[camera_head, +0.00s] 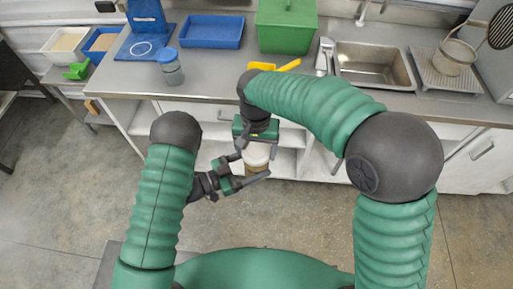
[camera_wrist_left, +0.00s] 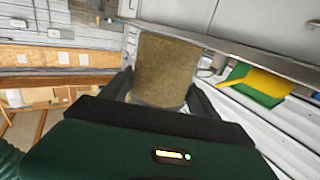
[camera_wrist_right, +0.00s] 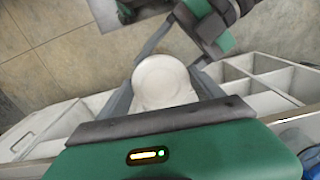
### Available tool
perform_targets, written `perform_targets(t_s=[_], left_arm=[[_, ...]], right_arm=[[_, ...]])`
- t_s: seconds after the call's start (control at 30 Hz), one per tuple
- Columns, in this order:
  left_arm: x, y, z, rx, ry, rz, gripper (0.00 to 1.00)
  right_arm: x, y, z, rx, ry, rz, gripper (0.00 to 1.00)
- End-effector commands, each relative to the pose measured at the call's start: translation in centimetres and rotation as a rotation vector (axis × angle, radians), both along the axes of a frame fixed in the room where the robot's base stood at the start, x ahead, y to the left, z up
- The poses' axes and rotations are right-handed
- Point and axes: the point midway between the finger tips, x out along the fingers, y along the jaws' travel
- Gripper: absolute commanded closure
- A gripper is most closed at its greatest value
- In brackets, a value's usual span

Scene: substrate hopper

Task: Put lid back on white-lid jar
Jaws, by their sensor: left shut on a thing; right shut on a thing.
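The white-lid jar (camera_head: 257,170) is held in front of the counter, with brown contents; it also fills the space between the left fingers in the left wrist view (camera_wrist_left: 165,68). My left gripper (camera_head: 252,168) is shut on the jar's body from the left. The white lid (camera_head: 257,153) is at the top of the jar, and shows round and pale in the right wrist view (camera_wrist_right: 162,82). My right gripper (camera_head: 258,147) points down and is shut on the lid. Lid and jar look lined up; I cannot tell whether the lid is seated.
A sink (camera_head: 372,65) is at right. Open white shelves (camera_head: 290,138) stand close behind the grippers. The floor (camera_head: 70,200) at left is clear.

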Motion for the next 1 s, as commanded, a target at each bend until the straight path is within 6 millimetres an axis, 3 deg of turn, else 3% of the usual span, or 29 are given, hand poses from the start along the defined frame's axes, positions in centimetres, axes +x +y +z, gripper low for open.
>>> perform_targets(t_s=[0.2,0.3,0.4,0.67,0.7,0.83,1.0], left_arm=[[0.03,0.01,0.02,0.0,-0.001,0.001,1.0],[0.02,0.0,0.01,0.0,-0.001,0.0,1.0],[0.02,-0.01,0.0,0.001,0.0,0.0,1.0],[-0.01,-0.05,-0.01,0.001,0.0,-0.001,1.0],[-0.02,-0.05,-0.02,0.001,0.0,-0.001,1.0],[-0.01,-0.05,0.0,0.0,-0.001,-0.001,1.0],[0.01,-0.02,0.03,0.0,-0.001,0.0,1.0]], right_arm=[[0.12,0.55,0.01,-0.001,-0.003,-0.605,0.62],[0.23,0.63,0.01,-0.001,-0.003,-0.782,0.62],[0.28,0.66,0.03,0.0,-0.002,-0.856,0.62],[0.28,0.71,0.05,0.002,-0.003,-0.861,0.62],[0.28,0.72,0.06,0.002,-0.003,-0.86,0.19],[0.29,0.67,0.05,0.001,-0.003,-0.86,0.02],[0.29,0.61,0.02,0.0,-0.002,-0.86,0.02]])
